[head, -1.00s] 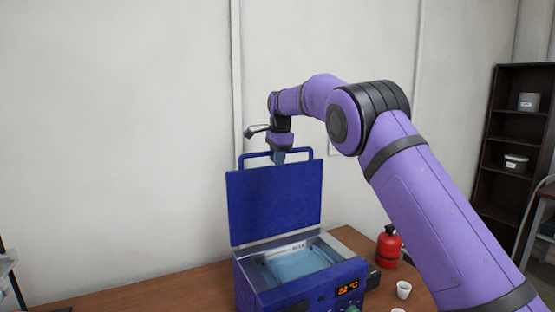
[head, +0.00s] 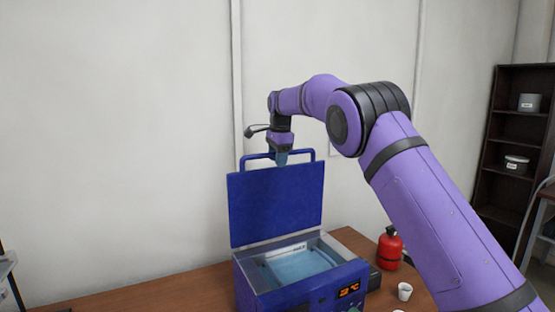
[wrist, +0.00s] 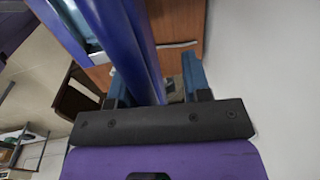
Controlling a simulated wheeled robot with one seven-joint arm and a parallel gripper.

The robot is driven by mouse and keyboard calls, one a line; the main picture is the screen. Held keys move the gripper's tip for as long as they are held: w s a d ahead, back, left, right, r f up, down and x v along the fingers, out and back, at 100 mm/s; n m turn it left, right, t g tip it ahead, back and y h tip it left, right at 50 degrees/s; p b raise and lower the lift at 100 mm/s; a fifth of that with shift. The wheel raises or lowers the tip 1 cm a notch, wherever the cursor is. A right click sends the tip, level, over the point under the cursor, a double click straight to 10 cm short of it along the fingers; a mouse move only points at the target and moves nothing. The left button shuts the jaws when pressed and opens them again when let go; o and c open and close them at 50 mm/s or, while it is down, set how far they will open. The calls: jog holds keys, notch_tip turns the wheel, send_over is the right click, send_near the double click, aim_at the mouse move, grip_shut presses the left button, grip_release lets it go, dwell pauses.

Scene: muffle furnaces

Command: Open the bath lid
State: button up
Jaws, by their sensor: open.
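The bath (head: 300,290) is a blue box with an orange display and pale blue water inside, standing on the wooden table. Its blue lid (head: 276,208) is raised and stands roughly upright at the back edge, with a handle (head: 309,155) along its top. My gripper (head: 282,158) points down at the handle and is open. In the wrist view the two fingers of my gripper (wrist: 158,80) are spread apart, with the blue lid (wrist: 118,40) passing between them. Whether a finger touches the handle I cannot tell.
A red extinguisher-like bottle (head: 389,248) and a white cup (head: 404,291) stand on the table (head: 180,291) right of the bath. A dark shelf (head: 512,150) is at the far right. The table left of the bath is clear.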

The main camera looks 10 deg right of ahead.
jog(key=r, duration=0.3)
jog(key=s+r, duration=0.1)
jog(key=r, duration=0.5)
jog(key=shift+s+d+r, duration=0.25)
jog(key=shift+r, duration=0.45)
jog(key=shift+s+d+r, duration=0.15)
jog(key=shift+d, duration=0.05)
jog(key=s+d+r+n+t, duration=0.1)
jog(key=s+d+r+n, duration=0.2)
jog(key=s, duration=0.5)
jog(key=s+d+r+n, duration=0.1)
jog(key=s+d+r, duration=0.1)
jog(key=s+d, duration=0.5)
jog(key=s+d+r+n+t, duration=0.1)
jog(key=s+d+r+n, duration=0.15)
jog(key=s, duration=0.75)
jog(key=s+d+f+n, duration=0.1)
jog(key=s+f, duration=0.4)
jog(key=s, duration=0.5)
jog(key=s+d+f+n+t, duration=0.1)
jog(key=s+f+n, duration=0.3)
jog(key=s, duration=0.6)
jog(key=s+d+f+n, duration=0.2)
jog(key=s+f+n, duration=0.1)
jog(key=s+f, duration=0.4)
jog(key=s, duration=0.3)
jog(key=shift+h, duration=0.3)
